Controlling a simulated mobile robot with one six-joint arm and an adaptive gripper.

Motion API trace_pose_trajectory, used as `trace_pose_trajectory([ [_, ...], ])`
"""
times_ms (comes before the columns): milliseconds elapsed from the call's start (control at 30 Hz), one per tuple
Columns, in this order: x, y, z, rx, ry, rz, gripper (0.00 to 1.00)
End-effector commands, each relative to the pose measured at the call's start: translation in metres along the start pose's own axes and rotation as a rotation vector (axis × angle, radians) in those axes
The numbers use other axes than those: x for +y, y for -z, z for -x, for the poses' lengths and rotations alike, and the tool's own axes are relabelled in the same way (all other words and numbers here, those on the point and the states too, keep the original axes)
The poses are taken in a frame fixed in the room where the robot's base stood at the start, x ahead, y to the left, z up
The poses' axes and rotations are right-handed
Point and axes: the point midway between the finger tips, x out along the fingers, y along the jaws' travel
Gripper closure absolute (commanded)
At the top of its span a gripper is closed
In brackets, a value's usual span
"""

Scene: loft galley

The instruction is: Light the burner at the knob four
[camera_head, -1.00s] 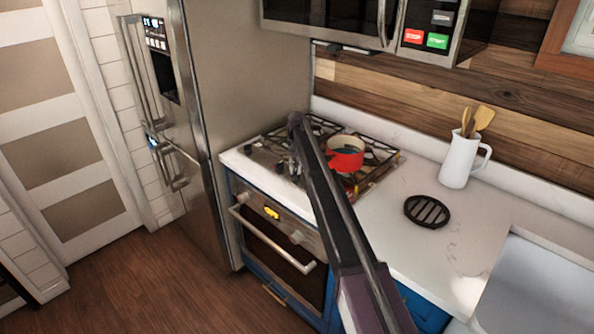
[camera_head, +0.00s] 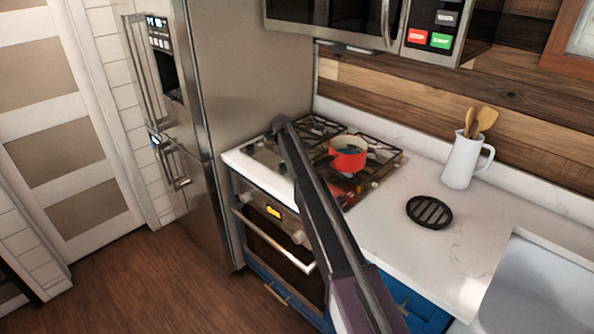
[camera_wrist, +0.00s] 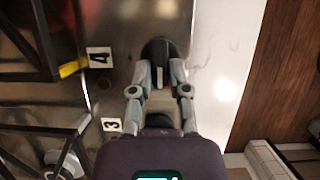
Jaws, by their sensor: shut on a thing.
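The dark knob four (camera_wrist: 158,49) stands on the steel hob beside a white label reading 4 (camera_wrist: 99,57) in the wrist view. My gripper (camera_wrist: 159,76) has one finger on each side of this knob and is shut on it. The knob's pointer direction is hard to read. The gas hob (camera_head: 312,127) is in the middle of the head view, where my arm hides the gripper and part of the knob area. No flame can be made out in either view.
A red pot (camera_head: 347,157) stands on the hob's right part. A black trivet (camera_head: 429,212) and a white jug (camera_head: 461,163) with wooden utensils are on the counter at right. The fridge (camera_head: 215,90) stands left of the hob. A label reading 3 (camera_wrist: 111,125) lies near the gripper.

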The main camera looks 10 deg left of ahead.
Motion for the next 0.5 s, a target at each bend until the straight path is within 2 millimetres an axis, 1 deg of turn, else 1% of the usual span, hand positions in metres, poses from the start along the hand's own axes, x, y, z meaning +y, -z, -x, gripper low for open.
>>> trace_pose_trajectory([
  [33,-0.004,-0.0015,-0.001,-0.001,-0.012,0.037,1.0],
  [200,-0.0056,-0.0013,-0.0009,-0.001,-0.054,0.142,1.0],
  [500,-0.0066,-0.001,-0.0009,0.001,-0.088,0.231,1.0],
])
